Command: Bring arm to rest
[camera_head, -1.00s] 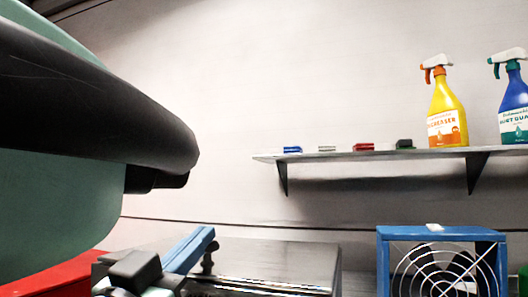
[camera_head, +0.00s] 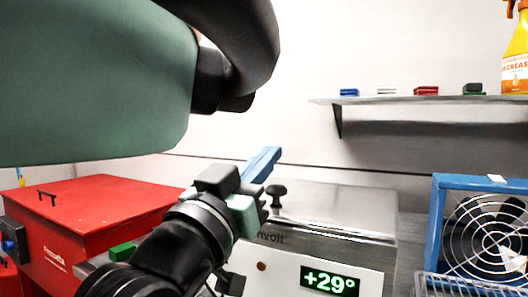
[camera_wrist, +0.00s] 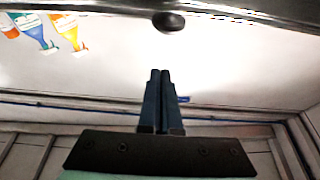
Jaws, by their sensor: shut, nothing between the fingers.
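My gripper (camera_head: 274,152) shows in the head view as blue fingers on a black and pale green wrist, pointing up and to the right. In the wrist view the two dark fingers of my gripper (camera_wrist: 160,73) lie together, shut and empty. The gripper is raised in front of the steel box, near its black knob (camera_head: 276,193); whether they touch cannot be told. My upper arm fills the upper left of the head view.
The steel box (camera_head: 345,212) carries a "+29°" display (camera_head: 330,281). A red chest (camera_head: 95,207) stands left. A blue-framed fan (camera_head: 490,228) stands right. A wall shelf (camera_head: 420,99) holds small items and a yellow spray bottle (camera_head: 514,50). The wall between is clear.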

